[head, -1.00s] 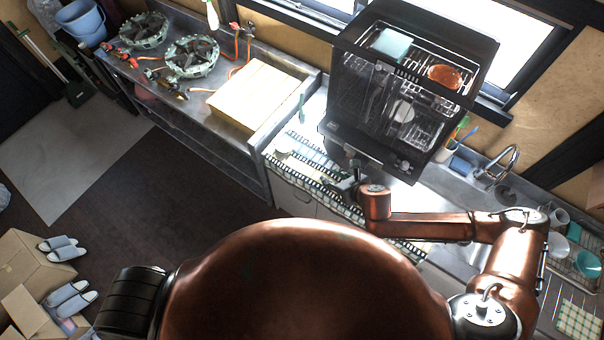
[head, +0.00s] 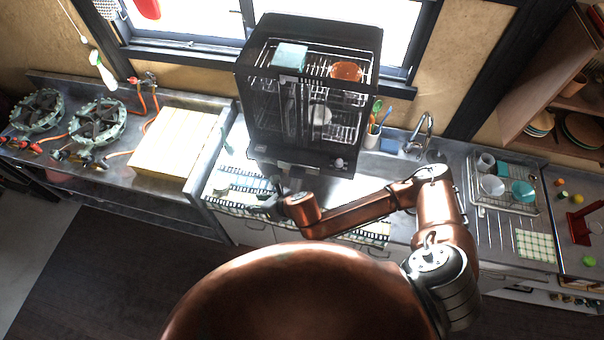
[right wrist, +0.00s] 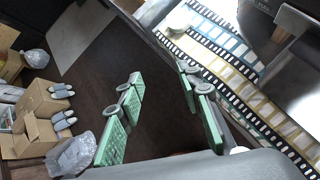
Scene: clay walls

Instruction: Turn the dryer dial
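The dryer is a black open-fronted dish cabinet (head: 310,95) on the counter, with wire racks holding a teal item, an orange bowl and other dishes. A small pale round dial (head: 339,163) sits at the right of its lower front panel. My right gripper (head: 268,208) is in front of the counter's edge, below and left of the dial and apart from it. In the right wrist view its two green-padded fingers (right wrist: 160,85) are spread with nothing between them. The dial cannot be made out in the wrist view. My left gripper is not in view.
A patterned mat (head: 235,185) lies on the counter before the dryer. A yellow-topped board (head: 172,145) and gas burners (head: 97,120) are to the left. A faucet (head: 420,132) and dish rack (head: 500,190) are to the right. Cardboard boxes (right wrist: 38,120) stand on the floor.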

